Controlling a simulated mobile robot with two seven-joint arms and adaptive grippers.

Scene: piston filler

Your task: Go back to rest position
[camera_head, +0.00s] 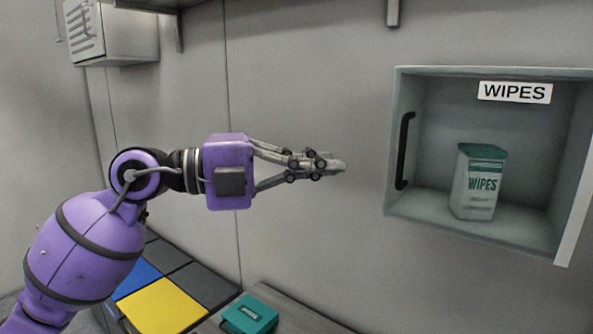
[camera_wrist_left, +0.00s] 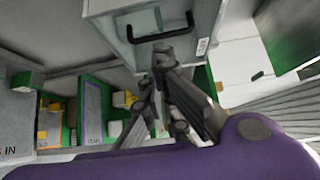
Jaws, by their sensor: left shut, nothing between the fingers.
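My left gripper (camera_head: 338,167) reaches in from the left at mid height in the head view. It is shut and empty, with its fingertips pointing right, to the left of an open wall cabinet. Its fingers also show in the left wrist view (camera_wrist_left: 163,55), near a grey box with a black handle (camera_wrist_left: 160,28). My right gripper is not in view.
The wall cabinet (camera_head: 398,205) labelled WIPES holds a white and green wipes container (camera_head: 481,184). A black handle (camera_head: 405,150) is on its left side. Below are a teal case (camera_head: 250,315) and a yellow panel (camera_head: 162,306). A grey box (camera_head: 112,32) hangs upper left.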

